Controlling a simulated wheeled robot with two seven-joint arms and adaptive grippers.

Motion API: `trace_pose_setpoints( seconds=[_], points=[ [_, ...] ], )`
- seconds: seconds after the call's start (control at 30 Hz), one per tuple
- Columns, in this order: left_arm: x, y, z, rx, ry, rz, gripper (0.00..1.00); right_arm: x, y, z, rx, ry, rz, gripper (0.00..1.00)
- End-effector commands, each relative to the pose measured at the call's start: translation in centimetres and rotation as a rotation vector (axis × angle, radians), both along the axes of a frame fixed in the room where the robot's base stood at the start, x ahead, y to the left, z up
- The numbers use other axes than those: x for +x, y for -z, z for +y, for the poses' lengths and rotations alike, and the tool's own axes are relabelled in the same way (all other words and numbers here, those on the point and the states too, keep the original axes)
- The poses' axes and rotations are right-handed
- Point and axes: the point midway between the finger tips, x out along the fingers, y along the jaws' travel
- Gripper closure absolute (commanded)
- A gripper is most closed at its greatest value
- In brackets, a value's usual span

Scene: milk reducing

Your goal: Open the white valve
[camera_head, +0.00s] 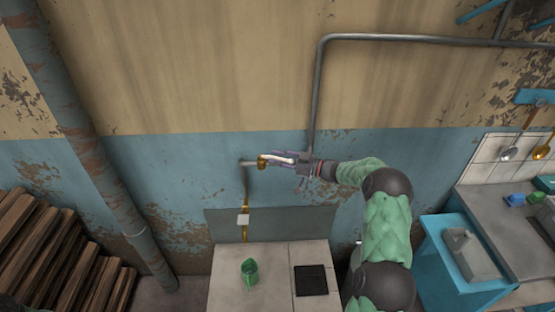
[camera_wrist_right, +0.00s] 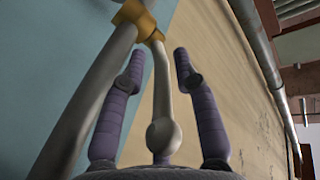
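The white valve handle (camera_head: 280,158) sticks out to the right from a brass valve body (camera_head: 262,162) on the wall pipe. In the right wrist view the handle (camera_wrist_right: 161,100) is long and pale with a rounded end, and the brass body (camera_wrist_right: 138,17) is beyond it. My right gripper (camera_head: 272,157) reaches in from the right. In the wrist view its purple fingers (camera_wrist_right: 158,58) stand on both sides of the handle, with gaps visible between them and it. It looks open around the handle. My left gripper is not in view.
Below the valve a counter (camera_head: 228,290) holds a green cup (camera_head: 250,271) and a black square plate (camera_head: 311,280). A grey pipe (camera_head: 318,90) runs up the wall to the right. A thick pipe (camera_head: 90,150) and stacked wood (camera_head: 45,250) are at the left.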

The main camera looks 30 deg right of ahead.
Motion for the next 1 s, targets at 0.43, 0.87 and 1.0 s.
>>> trace_pose_setpoints(
  seconds=[0.43,0.87,1.0],
  points=[
    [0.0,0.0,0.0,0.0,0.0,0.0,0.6,-0.4,-0.1,-0.5,-0.002,0.001,-0.003,0.62],
    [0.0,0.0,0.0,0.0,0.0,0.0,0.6,-6.3,-0.1,-5.5,-0.001,0.004,-0.001,0.62],
    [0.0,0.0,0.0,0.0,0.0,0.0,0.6,-7.9,-0.1,-6.8,-0.001,0.002,-0.002,0.62]
  ],
)
